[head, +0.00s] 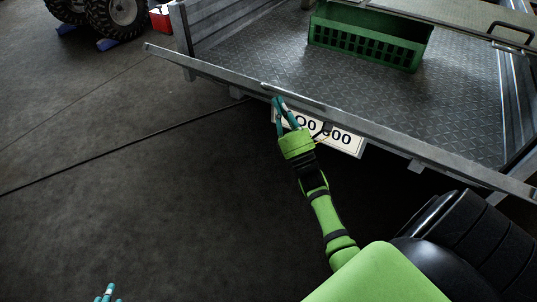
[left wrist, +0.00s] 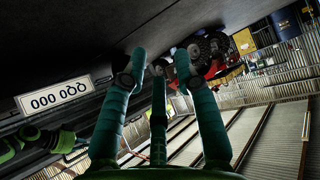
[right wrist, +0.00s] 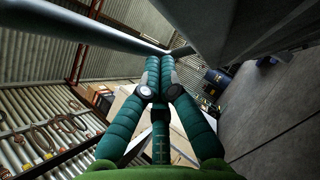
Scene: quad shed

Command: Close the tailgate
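The tailgate (head: 390,140) is a long grey metal panel across the rear of a trailer, seen mostly along its edge. Its left end sticks out past the trailer's side wall. A raised bar (head: 292,95) sits on the edge near the middle. My right gripper (head: 279,100) is at the outer side of the tailgate, just below that bar. Its fingertips (right wrist: 159,62) are together with nothing visible between them. Contact with the metal cannot be told. My left gripper (head: 108,289) is low at the left, far from the tailgate; its fingers (left wrist: 160,58) are spread and empty.
A green slotted crate (head: 368,38) stands on the trailer bed (head: 270,58). A number plate (head: 335,138) hangs below the tailgate. A black wheel cover (head: 455,235) is at lower right. A tractor-like tyre (head: 118,14) and red box (head: 161,19) stand at upper left. The left floor is clear.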

